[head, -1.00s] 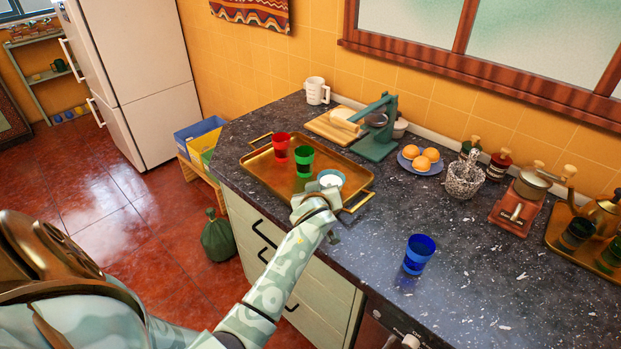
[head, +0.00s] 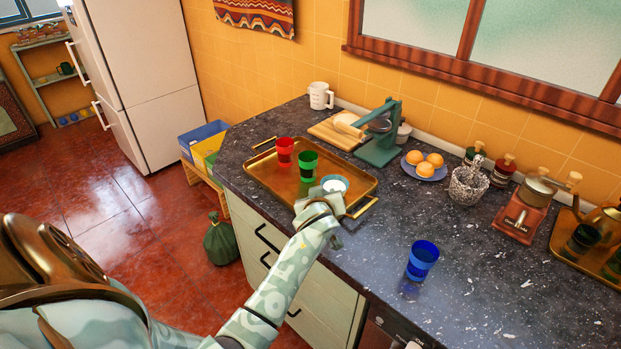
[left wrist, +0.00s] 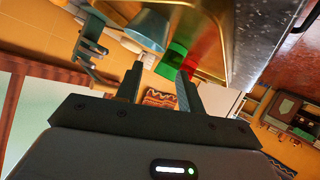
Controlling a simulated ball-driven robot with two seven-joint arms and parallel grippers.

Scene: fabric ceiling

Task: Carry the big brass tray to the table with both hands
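The big brass tray (head: 268,186) lies on the dark speckled counter, with a handle at each end. On it stand a red cup (head: 285,150), a green cup (head: 308,166) and a pale blue cup with white contents (head: 335,184). My left gripper (head: 325,201) is at the tray's front right, close to the pale blue cup; its fingers are hard to make out there. In the left wrist view, the left gripper's fingers (left wrist: 159,75) are apart with nothing between them. The brass tray (left wrist: 222,50) and pale blue cup (left wrist: 148,28) are just beyond them. My right gripper is not in view.
A blue cup (head: 422,261) stands on the front counter. Behind the tray are a cutting board (head: 330,131), a green press (head: 381,139) and a plate of oranges (head: 425,166). A green sack (head: 221,242) sits on the floor, where open red tiles lie left of the counter.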

